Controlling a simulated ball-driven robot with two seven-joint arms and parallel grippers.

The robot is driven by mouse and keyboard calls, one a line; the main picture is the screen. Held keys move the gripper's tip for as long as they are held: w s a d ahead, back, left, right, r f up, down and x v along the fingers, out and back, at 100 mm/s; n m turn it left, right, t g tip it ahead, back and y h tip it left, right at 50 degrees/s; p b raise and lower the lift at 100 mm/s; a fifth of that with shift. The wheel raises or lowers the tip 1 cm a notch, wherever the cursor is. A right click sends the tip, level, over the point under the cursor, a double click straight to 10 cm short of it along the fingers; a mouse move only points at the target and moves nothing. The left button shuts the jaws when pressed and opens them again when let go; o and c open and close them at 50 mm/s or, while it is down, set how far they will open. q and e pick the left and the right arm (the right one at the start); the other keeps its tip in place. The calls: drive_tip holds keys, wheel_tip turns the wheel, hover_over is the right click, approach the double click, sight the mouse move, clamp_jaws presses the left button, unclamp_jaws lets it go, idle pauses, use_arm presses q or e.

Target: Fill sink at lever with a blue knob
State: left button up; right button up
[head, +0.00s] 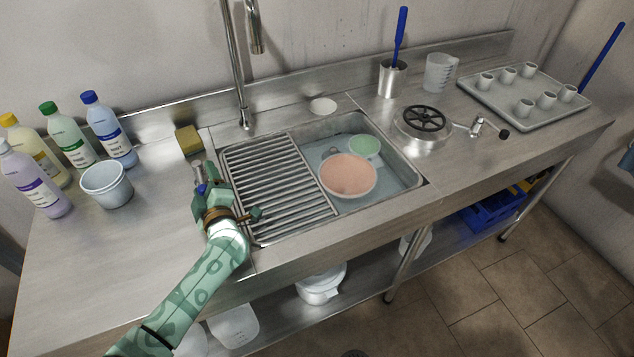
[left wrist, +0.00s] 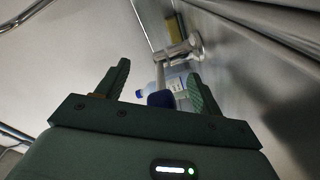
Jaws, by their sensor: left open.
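A metal lever with a blue knob (head: 202,189) stands at the left side of the sink (head: 405,190). In the left wrist view the blue knob (left wrist: 160,99) sits between my open fingers, with the metal lever (left wrist: 180,52) behind it. I cannot tell whether a finger touches the knob. My left gripper (head: 208,186) is open around it; its fingers also show in the left wrist view (left wrist: 158,78). The sink holds a pink bowl (head: 347,175) and a green bowl (head: 364,146). Its floor looks bluish; the water level is unclear. The tall faucet (head: 236,85) stands behind. My right gripper is out of view.
A slatted rack (head: 278,185) covers the sink's left part. A sponge (head: 188,141), a bucket (head: 107,184) and several bottles (head: 68,139) stand left. Right are a black handwheel (head: 425,119), a black-knobbed lever (head: 478,127) and a tray of cups (head: 505,105).

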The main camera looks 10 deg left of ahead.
use_arm(q)
drive_tip(key=shift+p+v, duration=0.65)
drive_tip(key=shift+v, duration=0.4)
drive_tip(key=shift+p+v, duration=0.5)
drive_tip(key=shift+v, duration=0.7)
drive_tip(key=shift+d, duration=0.15)
